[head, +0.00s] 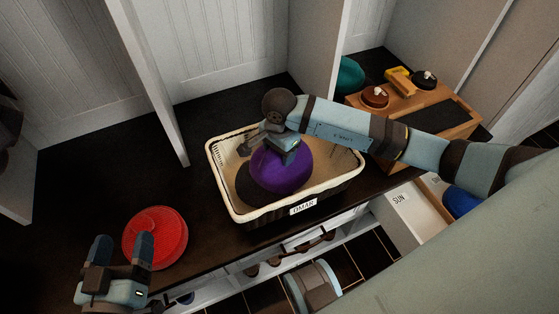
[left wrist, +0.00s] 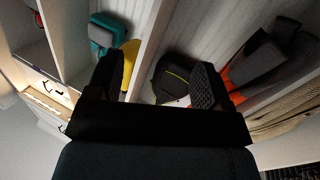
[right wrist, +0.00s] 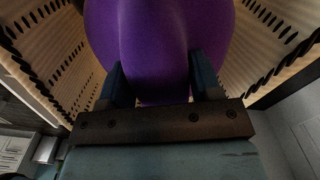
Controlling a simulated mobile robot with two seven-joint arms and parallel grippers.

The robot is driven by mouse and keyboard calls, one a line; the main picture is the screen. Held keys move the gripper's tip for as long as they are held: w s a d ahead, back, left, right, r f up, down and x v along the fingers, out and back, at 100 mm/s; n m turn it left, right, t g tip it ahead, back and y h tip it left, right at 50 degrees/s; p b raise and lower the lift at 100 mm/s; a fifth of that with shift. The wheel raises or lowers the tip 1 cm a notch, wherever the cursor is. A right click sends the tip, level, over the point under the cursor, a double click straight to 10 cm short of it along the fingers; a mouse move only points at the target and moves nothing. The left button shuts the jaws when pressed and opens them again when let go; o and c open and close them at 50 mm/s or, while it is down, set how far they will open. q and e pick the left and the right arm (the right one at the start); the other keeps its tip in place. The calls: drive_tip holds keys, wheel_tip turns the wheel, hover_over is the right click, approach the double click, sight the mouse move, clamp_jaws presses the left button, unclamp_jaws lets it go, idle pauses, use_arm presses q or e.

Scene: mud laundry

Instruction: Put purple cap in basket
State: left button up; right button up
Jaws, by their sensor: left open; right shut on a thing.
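The purple cap (head: 281,170) is inside the basket (head: 236,212), a cream bin with a label on its front. My right gripper (head: 284,148) is shut on the cap at its upper edge, over the basket. In the right wrist view the purple cap (right wrist: 160,45) fills the space between the fingers, with the basket's slotted walls (right wrist: 268,50) on both sides. Whether the cap touches the basket floor is hidden. My left gripper (head: 122,254) is open and empty, near the red disc. Its spread fingers show in the left wrist view (left wrist: 160,85).
A red disc (head: 155,237) lies on the dark bench left of the basket. A wooden box (head: 412,125) with small items stands on the right, near a teal round object (head: 350,75). White upright dividers (head: 150,80) rise behind.

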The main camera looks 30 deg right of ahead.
wheel_tip(320, 180, down, 4)
drive_tip(key=shift+r+b, duration=0.1)
drive_tip(key=shift+b, duration=0.4)
use_arm(q)
drive_tip(key=shift+d+r+t+h, duration=0.2)
drive_tip(key=shift+r, duration=0.35)
drive_tip(key=shift+d+r+t+h, duration=0.2)
drive_tip(key=shift+r, duration=0.3)
drive_tip(key=shift+f, duration=0.15)
use_arm(e)
drive_tip(key=shift+f, duration=0.25)
use_arm(q)
drive_tip(key=shift+r, duration=0.25)
use_arm(e)
drive_tip(key=o, duration=1.2)
drive_tip(key=shift+r, duration=0.1)
